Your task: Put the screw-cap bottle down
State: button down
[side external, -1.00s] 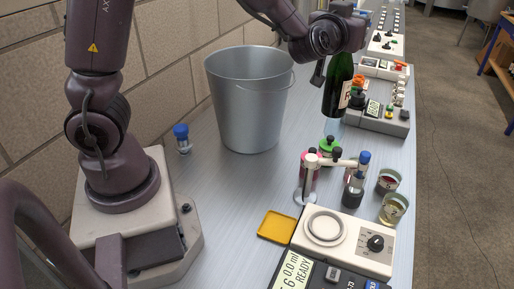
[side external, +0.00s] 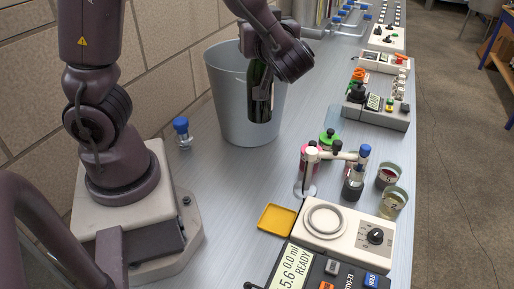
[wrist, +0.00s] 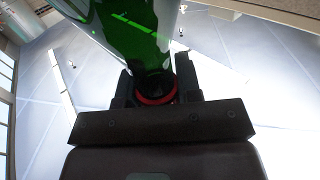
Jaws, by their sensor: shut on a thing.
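The screw-cap bottle (side external: 261,95) is dark green with a pale label and hangs roughly upright in my gripper (side external: 258,54), held at the neck. In the side view it overlaps the front of the grey metal bucket (side external: 224,100), and its base shows against the bucket's wall, clear of the bench surface in the picture. I cannot tell how wide the gap to the bucket is. In the wrist view the green bottle (wrist: 140,38) fills the top middle, with a red ring at its neck between the fingers of my gripper (wrist: 160,85). Its cap is hidden.
A blue-capped vial (side external: 182,132) stands left of the bucket. A yellow tray (side external: 277,219), a titrating stand (side external: 311,165), small cups (side external: 393,201) and a white stirrer (side external: 345,240) occupy the front right. Instruments (side external: 377,109) line the right edge.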

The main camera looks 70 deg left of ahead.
aim_at(255, 108)
jog(key=shift+s+g, duration=0.3)
jog(key=shift+s+f, duration=0.1)
jog(key=shift+f, duration=0.1)
notch_tip(255, 108, down, 17)
jog(key=shift+f, duration=0.15)
dwell(0.5)
jog(key=shift+f, duration=0.15)
jog(key=c, duration=0.8)
grip_release()
